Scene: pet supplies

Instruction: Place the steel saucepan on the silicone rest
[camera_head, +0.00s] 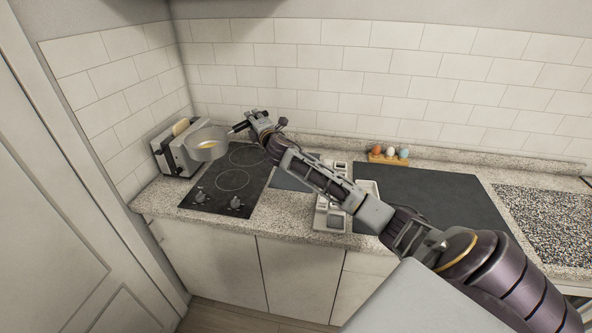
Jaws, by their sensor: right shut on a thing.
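The steel saucepan (208,152) has a dark handle and something yellowish inside. My right gripper (249,124) is shut on its handle, at the pan's right. The pan appears upright and raised over the back left of the cooktop, overlapping the toaster in the picture. A flat blue-grey mat (285,181) lies just right of the cooktop, partly hidden by my right arm; it may be the silicone rest, but I cannot tell for sure. My left gripper is out of view.
The black cooktop (203,207) has two knobs in front. A toaster (166,158) with bread stands at the left wall. A grey compartment tray (323,219) lies under my arm. A wooden egg holder (382,158) stands at the back. A large dark panel (450,200) is clear.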

